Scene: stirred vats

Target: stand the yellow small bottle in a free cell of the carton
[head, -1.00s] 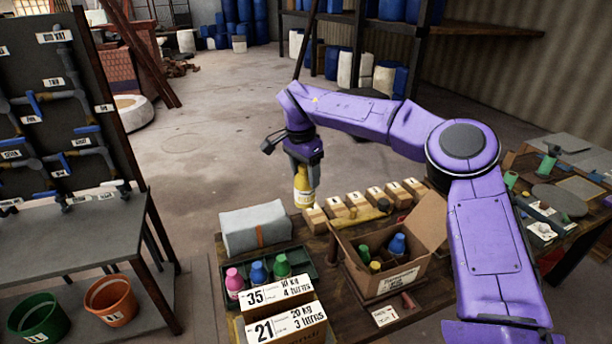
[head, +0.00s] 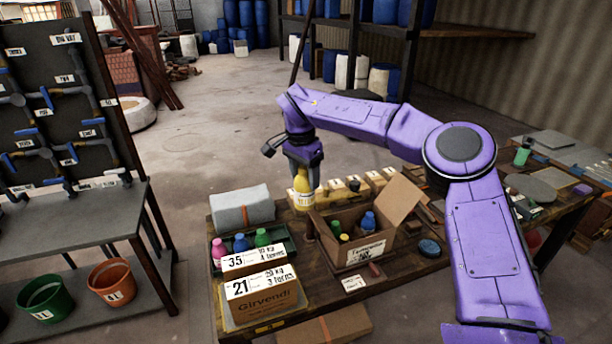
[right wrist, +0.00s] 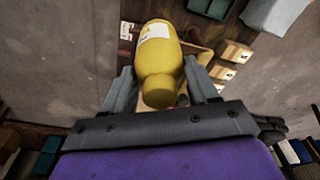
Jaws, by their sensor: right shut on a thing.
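The yellow small bottle (head: 302,191) hangs upright from my right gripper (head: 304,168), which is shut on its neck. In the right wrist view the bottle (right wrist: 158,55) sits between the two fingers. The carton (head: 366,250) stands open on the table, to the right of the bottle and nearer to me. In the carton are a green bottle (head: 336,228), a blue bottle (head: 368,221) and a small yellow top (head: 344,239); its other cells are hidden by its walls. I cannot see my left gripper.
A tray (head: 287,234) with pink, blue and green bottles stands left of the carton. Labelled boxes (head: 265,296) stand at the front. The carton's raised flap (head: 401,203) leans right.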

